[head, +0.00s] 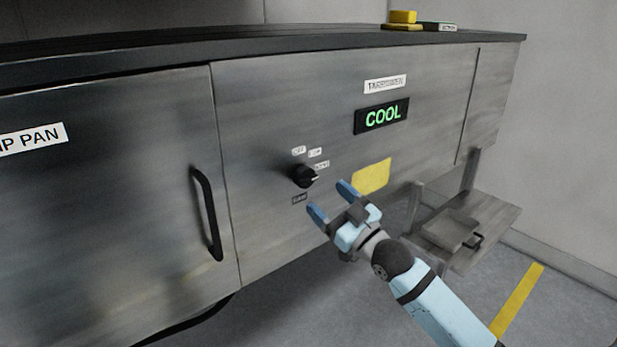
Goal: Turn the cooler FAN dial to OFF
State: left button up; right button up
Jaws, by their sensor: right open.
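The FAN dial (304,176) is a black round knob on the grey metal front of the cooler (270,120). The OFF label (299,150) appears to be the one above the dial, at the upper left; the small print is hard to read. My right gripper (331,200) is open and empty. Its blue fingers are just below and to the right of the dial, apart from it as far as I can tell. My left gripper is not in view.
A display (381,116) reads COOL in green. A yellow label (371,177) is right of the dial. A black door handle (206,213) sticks out at left. A low shelf (463,232) stands at right. Yellow and dark items (404,18) lie on top.

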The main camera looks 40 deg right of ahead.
aim_at(308, 179)
jog(key=p+x, duration=0.1)
jog(key=x, duration=0.5)
jog(key=shift+w+a+r, duration=0.1)
jog(key=shift+w, duration=0.15)
jog(key=c, duration=0.9)
